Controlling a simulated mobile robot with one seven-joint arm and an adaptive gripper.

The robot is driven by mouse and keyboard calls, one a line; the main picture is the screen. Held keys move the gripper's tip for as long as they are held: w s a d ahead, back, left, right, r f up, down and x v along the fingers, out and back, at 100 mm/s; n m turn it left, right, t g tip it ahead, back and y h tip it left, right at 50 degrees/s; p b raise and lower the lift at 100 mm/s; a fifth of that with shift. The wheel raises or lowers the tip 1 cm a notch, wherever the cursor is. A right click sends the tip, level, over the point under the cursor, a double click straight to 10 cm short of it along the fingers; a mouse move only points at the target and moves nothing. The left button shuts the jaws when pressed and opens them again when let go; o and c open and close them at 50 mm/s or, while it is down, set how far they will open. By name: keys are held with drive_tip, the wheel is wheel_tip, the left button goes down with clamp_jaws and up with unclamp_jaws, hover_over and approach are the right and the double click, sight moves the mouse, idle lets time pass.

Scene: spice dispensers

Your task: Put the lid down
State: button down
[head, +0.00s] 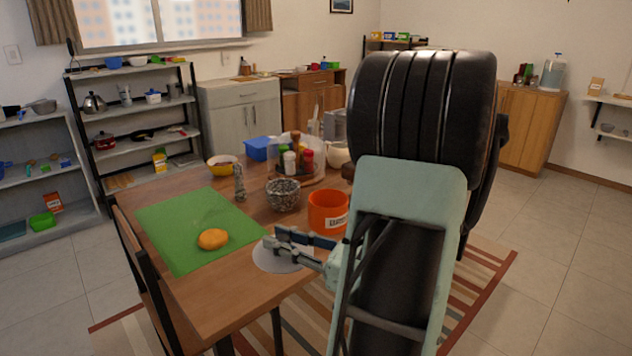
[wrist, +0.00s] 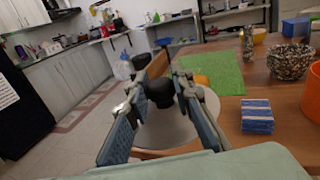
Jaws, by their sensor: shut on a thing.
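The lid is a pale grey disc (head: 272,261) at the table's near right edge in the head view. In the wrist view the lid (wrist: 178,130) lies below my fingers, with its black knob (wrist: 160,95) between them. My gripper (head: 283,240) is shut on the lid by this knob. The gripper also shows in the wrist view (wrist: 163,82). The lid looks roughly level and reaches the table edge. I cannot tell whether it touches the tabletop. My fingers hide part of it.
An orange pot (head: 328,212) and a speckled bowl (head: 284,195) stand close behind the lid. A green mat (head: 180,225) with an orange-yellow round item (head: 213,239) lies to the left. A blue striped block (wrist: 257,114) sits right of the lid. Bare wood (head: 215,295) shows at the near left.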

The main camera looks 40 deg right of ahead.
drive_tip(key=w+a+f+b, duration=0.3)
drive_tip(key=w+f, duration=0.1)
drive_tip(key=w, duration=0.4)
drive_tip(key=b, duration=0.2)
hover_over(238, 279)
drive_tip(key=f, duration=0.5)
drive_tip(key=shift+s+d, duration=0.1)
drive_tip(key=shift+s, duration=0.3)
drive_tip(key=shift+w+f, duration=0.1)
drive_tip(key=shift+f, duration=0.1)
drive_tip(key=shift+w+f+b, duration=0.15)
drive_tip(key=shift+f+b, duration=0.3)
drive_tip(key=shift+f, duration=0.45)
drive_tip(key=shift+w+f+b, duration=0.15)
drive_tip(key=shift+f+b, duration=0.25)
drive_tip(key=shift+f, duration=0.5)
drive_tip(key=shift+f, duration=0.25)
drive_tip(key=c, duration=1.7)
unclamp_jaws()
drive_tip(key=shift+r, duration=0.15)
